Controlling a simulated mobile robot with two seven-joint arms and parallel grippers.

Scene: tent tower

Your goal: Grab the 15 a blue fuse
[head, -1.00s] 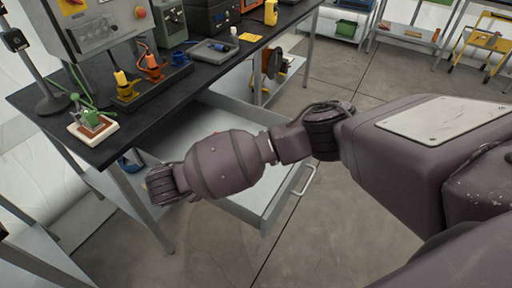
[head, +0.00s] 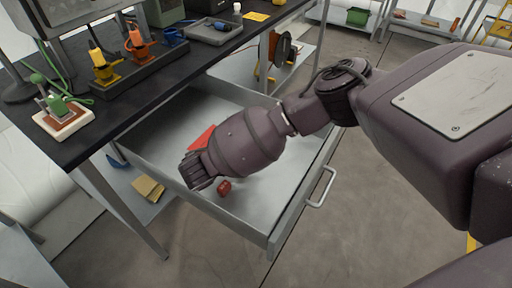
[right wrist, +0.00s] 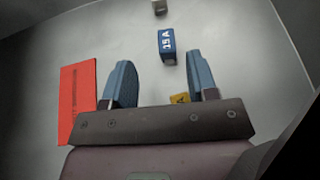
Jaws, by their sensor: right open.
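The blue fuse (right wrist: 167,45) marked "15 A" lies on the drawer floor in the right wrist view, just beyond and between the fingertips. My right gripper (right wrist: 160,75) is open and empty, its two blue-grey fingers spread apart. In the head view my right arm reaches into the open drawer (head: 268,238), and its wrist hides the blue fuse and the fingers. My left gripper is not in view.
A red flat item (right wrist: 76,100) lies left of the fingers. A yellow fuse (right wrist: 180,99) sits between them, partly hidden. A red object (head: 224,187) is near the drawer's front. Drawer walls surround the arm.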

